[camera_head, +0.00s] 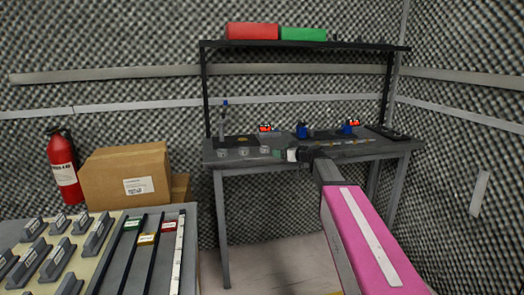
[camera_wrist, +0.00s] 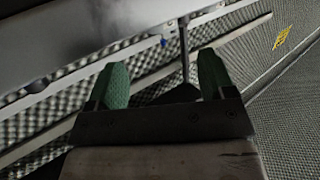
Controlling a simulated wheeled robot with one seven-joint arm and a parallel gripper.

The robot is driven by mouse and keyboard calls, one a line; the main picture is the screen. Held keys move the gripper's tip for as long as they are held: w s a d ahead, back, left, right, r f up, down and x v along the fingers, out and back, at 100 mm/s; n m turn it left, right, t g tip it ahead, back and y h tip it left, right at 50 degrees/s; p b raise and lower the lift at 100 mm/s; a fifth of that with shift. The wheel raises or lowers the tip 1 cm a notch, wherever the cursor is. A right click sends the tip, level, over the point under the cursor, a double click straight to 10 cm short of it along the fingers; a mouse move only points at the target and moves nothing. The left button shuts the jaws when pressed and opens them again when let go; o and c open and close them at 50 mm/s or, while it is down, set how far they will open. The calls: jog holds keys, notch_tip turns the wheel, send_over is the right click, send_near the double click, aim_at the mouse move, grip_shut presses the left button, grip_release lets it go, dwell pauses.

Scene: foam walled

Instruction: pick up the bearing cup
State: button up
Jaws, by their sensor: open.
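Several small round grey cups stand in a row along the front edge of the workbench, among them a left one (camera_head: 222,152), a middle one (camera_head: 243,151) and a right one (camera_head: 265,149). I cannot tell which is the bearing cup. My gripper (camera_head: 279,155) reaches to the bench's front edge, just right of the right cup. In the wrist view my gripper (camera_wrist: 163,82) has its two green fingers spread wide with nothing between them. No cup can be made out in that view.
The workbench (camera_head: 330,152) carries red-and-blue parts (camera_head: 302,130) and a thin upright post (camera_head: 223,122) behind the cups. Its shelf (camera_head: 300,45) holds red and green bins. A parts table (camera_head: 190,235), cardboard box (camera_head: 125,175) and fire extinguisher (camera_head: 64,168) stand at left.

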aim_at(268, 149)
jog(key=x, duration=0.6)
jog(key=shift+r+x, duration=0.2)
jog(key=shift+x, duration=1.05)
jog(key=shift+r+x, duration=0.2)
jog(key=shift+x, duration=1.05)
jog(key=c, duration=1)
